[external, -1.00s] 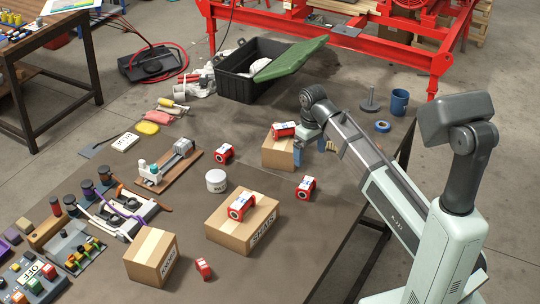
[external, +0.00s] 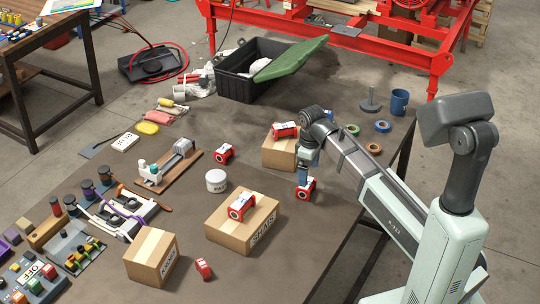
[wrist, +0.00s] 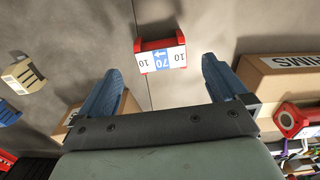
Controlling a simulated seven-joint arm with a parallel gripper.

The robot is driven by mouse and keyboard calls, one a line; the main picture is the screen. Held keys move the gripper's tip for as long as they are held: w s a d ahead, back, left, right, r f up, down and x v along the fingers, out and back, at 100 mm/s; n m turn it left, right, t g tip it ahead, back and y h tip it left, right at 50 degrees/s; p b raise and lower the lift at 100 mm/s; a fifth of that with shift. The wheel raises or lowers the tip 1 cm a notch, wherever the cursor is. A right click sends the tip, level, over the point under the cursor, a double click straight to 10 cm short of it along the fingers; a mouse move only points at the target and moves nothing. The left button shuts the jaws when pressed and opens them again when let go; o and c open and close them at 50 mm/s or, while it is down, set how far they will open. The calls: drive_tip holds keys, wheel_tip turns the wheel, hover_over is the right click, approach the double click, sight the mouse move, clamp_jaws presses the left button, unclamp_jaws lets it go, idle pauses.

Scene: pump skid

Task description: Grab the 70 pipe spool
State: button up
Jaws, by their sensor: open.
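A red pipe spool with a white-and-blue label reading 70, with a 10 at each side (wrist: 160,56), lies on the table in the wrist view, just ahead of and between my fingertips. In the external view this spool (external: 307,189) is on the table right of the SHIMS box, directly below my gripper (external: 303,178). My gripper is open and empty, its two blue fingers apart in the wrist view (wrist: 162,67). Other red spools sit on the SHIMS box (external: 241,206), on the rear box (external: 285,130) and on the table (external: 223,153); their numbers are unreadable.
The SHIMS box (external: 262,227) stands left of the spool and another cardboard box (external: 278,155) behind it. A white tub (external: 216,181) and several tape rolls (external: 382,126) are on the table. Bare table lies in front of the spool.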

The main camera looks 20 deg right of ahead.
drive_tip(key=shift+w+a+f, duration=0.1)
drive_tip(key=shift+a+f, duration=0.05)
drive_tip(key=shift+f, duration=1.5)
drive_tip(key=shift+a+f, duration=0.1)
drive_tip(key=shift+f, duration=1.55)
drive_tip(key=shift+c, duration=0.4)
drive_tip(key=c, duration=1.1)
